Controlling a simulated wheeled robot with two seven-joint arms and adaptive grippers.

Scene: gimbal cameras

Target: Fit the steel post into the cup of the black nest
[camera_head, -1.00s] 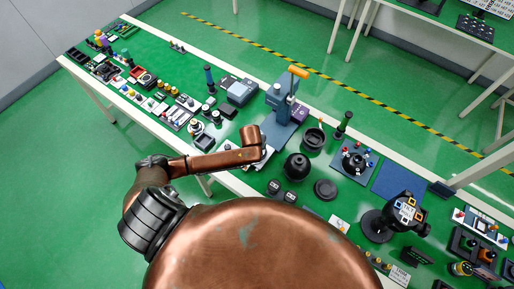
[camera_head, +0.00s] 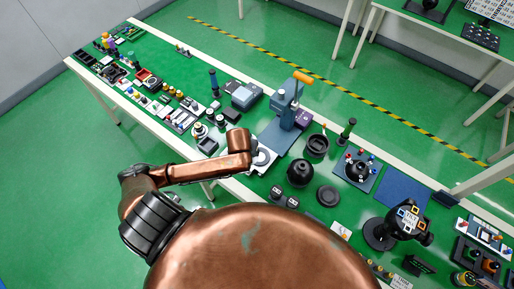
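My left arm reaches in from the left over the front edge of the bench. Its copper wrist ends beside a pale grey part with a round ring, which may be my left gripper (camera_head: 263,158). The fingers cannot be made out. It is in front of a blue-grey press (camera_head: 291,108) with an orange handle. A black open cup-shaped holder (camera_head: 317,147), possibly the black nest, stands right of the press. I cannot pick out the steel post for certain. My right gripper is not in view.
A black ball-shaped thing (camera_head: 300,173) and a black disc (camera_head: 328,195) are right of my arm. A black stand with coloured squares (camera_head: 405,218) is farther right. Many small parts cover the bench's left side. A blue mat (camera_head: 403,188) is bare.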

